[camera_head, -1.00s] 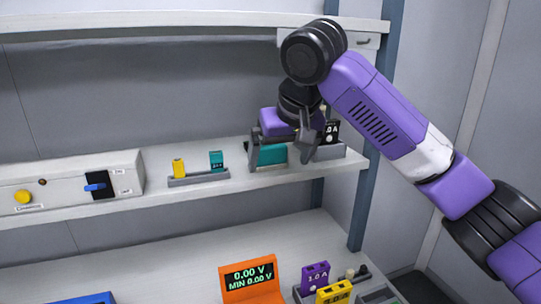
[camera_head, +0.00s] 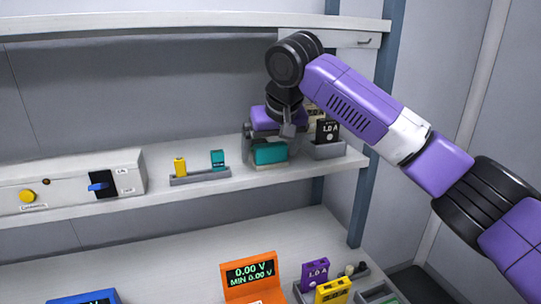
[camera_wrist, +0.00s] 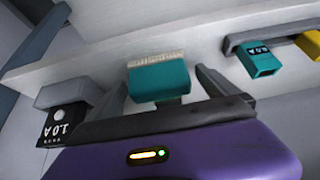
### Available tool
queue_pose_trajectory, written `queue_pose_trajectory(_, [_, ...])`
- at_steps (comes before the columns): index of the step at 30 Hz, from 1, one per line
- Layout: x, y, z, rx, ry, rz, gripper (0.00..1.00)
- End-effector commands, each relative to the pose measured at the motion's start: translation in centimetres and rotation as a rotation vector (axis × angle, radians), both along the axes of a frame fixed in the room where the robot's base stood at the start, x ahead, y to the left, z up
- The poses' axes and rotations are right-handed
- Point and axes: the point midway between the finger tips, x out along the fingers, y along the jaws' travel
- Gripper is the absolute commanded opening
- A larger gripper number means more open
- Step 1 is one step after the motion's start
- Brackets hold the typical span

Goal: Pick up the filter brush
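The filter brush is most likely the teal block with pale bristles (camera_wrist: 158,80) in the middle of the wrist view. In the head view its teal body (camera_head: 269,154) is on the upper shelf, partly behind my gripper. My gripper (camera_head: 267,141) is over it, pointing down at the shelf. In the wrist view the two fingers of my gripper (camera_wrist: 162,88) are apart, one on each side of the brush. Gaps show between the fingers and the brush, so it is not clamped.
A grey holder with a black 1.0 A block (camera_head: 327,133) stands close to the right on the shelf. A small rack (camera_head: 200,178) with yellow and teal blocks is to the left. An orange voltage display (camera_head: 249,276) and more blocks are on the lower bench.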

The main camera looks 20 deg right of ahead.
Motion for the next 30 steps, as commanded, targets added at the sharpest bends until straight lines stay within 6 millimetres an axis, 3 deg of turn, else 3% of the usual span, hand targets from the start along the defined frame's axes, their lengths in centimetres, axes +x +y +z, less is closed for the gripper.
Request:
queue_pose_trajectory(1, [0.0, 0.0, 0.0, 0.000, 0.000, 0.000, 0.88])
queue_pose_trajectory(10, [0.0, 0.0, 0.0, 0.000, 0.000, 0.000, 0.32])
queue_pose_trajectory(23, [0.0, 0.0, 0.5, 0.002, 0.000, -0.001, 0.31])
queue_pose_trajectory(30, [-2.6, 0.0, 0.4, 0.001, -0.001, 0.000, 0.31])
